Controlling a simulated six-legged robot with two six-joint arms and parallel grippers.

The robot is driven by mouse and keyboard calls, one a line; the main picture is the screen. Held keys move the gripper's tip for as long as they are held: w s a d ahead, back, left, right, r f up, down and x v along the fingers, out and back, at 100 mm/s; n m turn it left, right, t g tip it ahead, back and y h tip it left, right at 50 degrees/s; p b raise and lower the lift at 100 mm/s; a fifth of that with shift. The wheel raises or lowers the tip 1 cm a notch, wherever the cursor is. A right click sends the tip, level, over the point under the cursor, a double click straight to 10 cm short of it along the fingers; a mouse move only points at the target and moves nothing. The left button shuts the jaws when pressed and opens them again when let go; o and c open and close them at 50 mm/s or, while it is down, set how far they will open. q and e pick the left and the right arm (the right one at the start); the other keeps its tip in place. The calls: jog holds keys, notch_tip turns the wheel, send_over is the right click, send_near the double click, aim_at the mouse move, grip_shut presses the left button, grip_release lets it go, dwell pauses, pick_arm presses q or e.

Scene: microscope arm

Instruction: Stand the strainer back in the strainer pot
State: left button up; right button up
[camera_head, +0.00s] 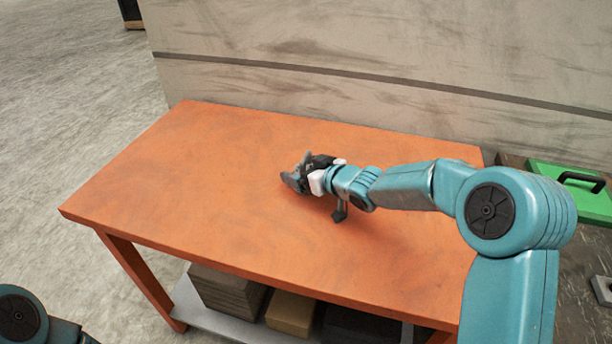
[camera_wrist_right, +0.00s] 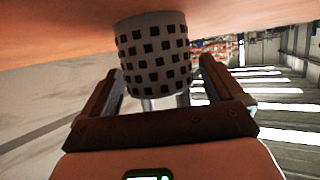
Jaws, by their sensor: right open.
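In the wrist view a pale cylinder with rows of dark squares (camera_wrist_right: 153,50) is at the orange table surface, with two pale metal pieces at its lower end in the picture. I cannot tell whether it is the strainer or the strainer pot. My right gripper (camera_wrist_right: 158,85) is open, its fingers on either side of the cylinder in the picture; contact is not clear. In the head view my right gripper (camera_head: 296,172) is low over the middle of the table, and no cylinder can be made out there. My left gripper is out of view.
The orange table (camera_head: 190,190) is bare left of my right gripper. A wall (camera_head: 350,40) stands behind it. Boxes (camera_head: 228,290) lie on the lower shelf. A green lid with a black handle (camera_head: 545,177) is on a surface at the right.

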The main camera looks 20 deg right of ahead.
jog(key=c, duration=1)
jog(key=shift+r, duration=0.1)
jog(key=shift+c, duration=1)
